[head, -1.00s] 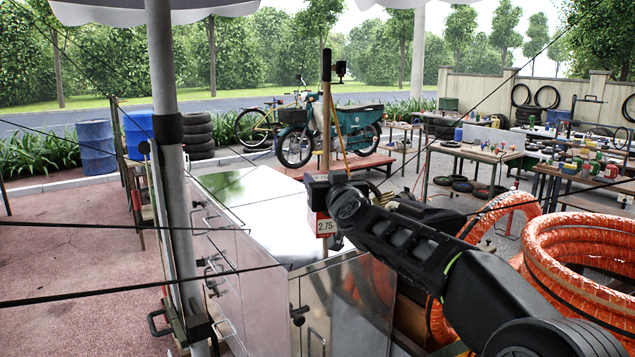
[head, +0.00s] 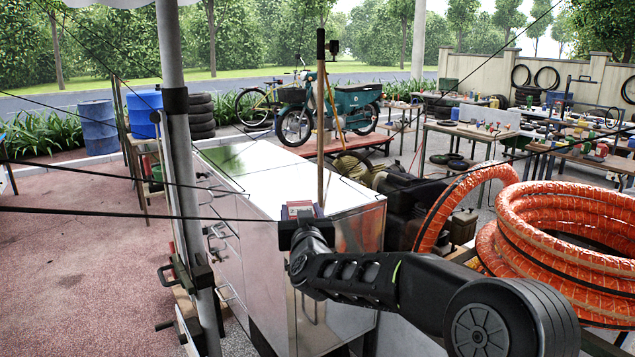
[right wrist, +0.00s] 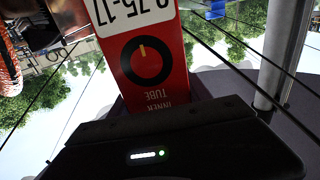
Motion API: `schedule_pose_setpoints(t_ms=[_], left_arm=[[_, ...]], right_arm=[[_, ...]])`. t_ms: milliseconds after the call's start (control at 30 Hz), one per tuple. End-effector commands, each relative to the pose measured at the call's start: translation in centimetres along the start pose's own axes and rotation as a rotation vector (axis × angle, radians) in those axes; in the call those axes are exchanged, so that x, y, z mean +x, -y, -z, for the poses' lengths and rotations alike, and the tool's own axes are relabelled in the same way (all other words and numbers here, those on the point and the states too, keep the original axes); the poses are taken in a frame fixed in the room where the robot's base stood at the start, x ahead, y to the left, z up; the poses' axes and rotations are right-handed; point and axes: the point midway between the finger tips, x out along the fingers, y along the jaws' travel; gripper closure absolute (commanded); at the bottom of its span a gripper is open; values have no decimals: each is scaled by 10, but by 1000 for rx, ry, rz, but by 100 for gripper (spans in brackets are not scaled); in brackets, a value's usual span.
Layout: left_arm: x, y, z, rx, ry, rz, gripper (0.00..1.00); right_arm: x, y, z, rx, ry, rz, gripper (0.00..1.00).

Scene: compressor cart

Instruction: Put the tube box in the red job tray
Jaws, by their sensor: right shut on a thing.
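The tube box (head: 300,208) is a small red and white box, held up at the tip of my right gripper (head: 302,224) in the head view. It fills the upper middle of the right wrist view (right wrist: 147,62), where its red face shows a black ring, the words INNER TUBE and a white size label, upside down. My right gripper is shut on the box. In the head view the box shows against the near part of the shiny metal cabinet top; whether it touches it I cannot tell. I cannot make out the red job tray. My left gripper is not in view.
The metal cabinet (head: 270,178) has a mostly bare top, with a wooden pole (head: 320,120) rising there. A grey post (head: 178,150) stands left. Orange hose coils (head: 560,230) lie right, beside dark machinery (head: 410,205). Thin dark lines cross the view.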

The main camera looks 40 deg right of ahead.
Motion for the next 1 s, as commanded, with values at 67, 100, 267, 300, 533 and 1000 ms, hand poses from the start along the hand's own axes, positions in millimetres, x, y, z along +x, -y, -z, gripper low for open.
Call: schedule_pose_setpoints(t_ms=[67,100,267,300,533,1000], left_arm=[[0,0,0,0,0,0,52],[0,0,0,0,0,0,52],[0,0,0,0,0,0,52],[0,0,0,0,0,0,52],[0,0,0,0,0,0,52],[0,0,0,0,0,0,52]], right_arm=[[-7,20,-30,-3,6,28,100],[-12,32,-47,-3,8,47,100],[-49,93,-124,-2,13,180,100],[-62,109,-143,-1,14,223,100],[-129,171,-221,4,9,412,100],[-154,187,-245,1,-2,469,100]])
